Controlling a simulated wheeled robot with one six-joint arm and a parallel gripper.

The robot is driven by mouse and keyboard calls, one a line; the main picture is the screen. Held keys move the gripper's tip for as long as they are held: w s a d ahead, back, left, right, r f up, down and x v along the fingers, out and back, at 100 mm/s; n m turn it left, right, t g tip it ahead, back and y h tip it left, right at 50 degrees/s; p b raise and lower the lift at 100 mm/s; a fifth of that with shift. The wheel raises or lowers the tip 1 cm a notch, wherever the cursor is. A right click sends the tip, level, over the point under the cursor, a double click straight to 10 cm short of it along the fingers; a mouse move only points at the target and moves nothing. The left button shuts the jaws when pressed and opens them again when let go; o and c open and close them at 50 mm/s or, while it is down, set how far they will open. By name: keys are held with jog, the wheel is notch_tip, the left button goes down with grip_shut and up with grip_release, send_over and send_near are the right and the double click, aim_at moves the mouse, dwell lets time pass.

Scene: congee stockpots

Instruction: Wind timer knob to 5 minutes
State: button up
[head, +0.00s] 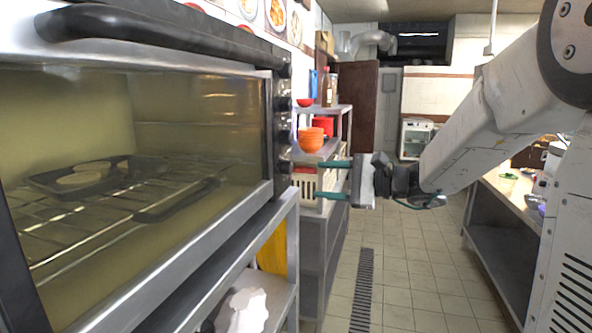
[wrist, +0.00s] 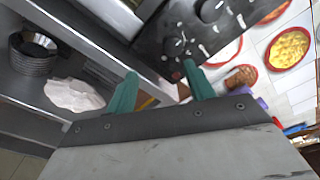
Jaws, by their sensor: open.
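A large oven (head: 150,190) with a glass door and black handle fills the left of the head view. Several dark knobs (head: 284,130) run down its right-hand control panel, seen almost edge-on. In the wrist view the black panel carries white marks and round knobs (wrist: 173,47); I cannot read which is the timer or where it points. My gripper (head: 330,179) is open and empty, its green fingers pointing left toward the lower panel, apart from the knobs. In the wrist view the fingertips (wrist: 161,70) straddle the area just below a knob, near a small red spot.
A metal stand (head: 288,225) holds the oven, with a white cloth (head: 243,312) on its lower shelf. Shelves with orange bowls (head: 311,139) stand behind my gripper. A counter (head: 508,190) is at right; the tiled aisle between is clear.

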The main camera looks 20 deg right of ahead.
aim_at(291, 168)
jog(key=shift+t, duration=0.5)
jog(key=x, duration=0.2)
jog(key=r+x, duration=0.1)
jog(key=x, duration=0.5)
jog(key=shift+w+d+r, duration=0.15)
jog(key=shift+r, duration=0.15)
jog(key=c, duration=1)
jog(key=shift+o, duration=0.2)
